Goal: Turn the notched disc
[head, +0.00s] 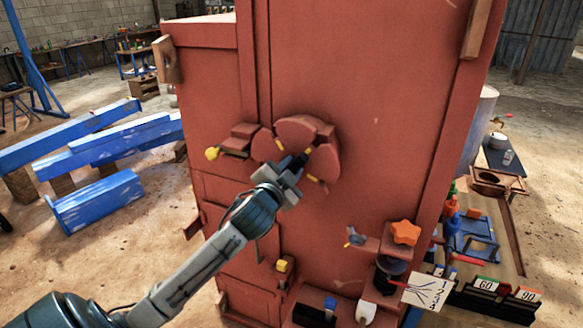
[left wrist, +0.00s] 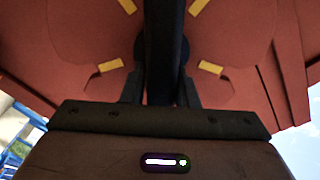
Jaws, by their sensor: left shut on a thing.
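The notched disc (head: 322,133) is a red round plate with notches and yellow marks, upright on the front of the red machine. It also shows in the left wrist view (left wrist: 85,32), with yellow marks on both sides of a dark bar (left wrist: 165,40). My left gripper (head: 296,168) reaches the disc from the lower left and is shut on this dark bar at the disc's middle. The gripper and bar hide part of the disc. My right gripper is not in view.
Below right, a shelf holds an orange star-shaped knob (head: 405,233) and a white numbered card (head: 428,290). Blue beams (head: 100,200) lie on the floor at left. The panel right of the disc is clear.

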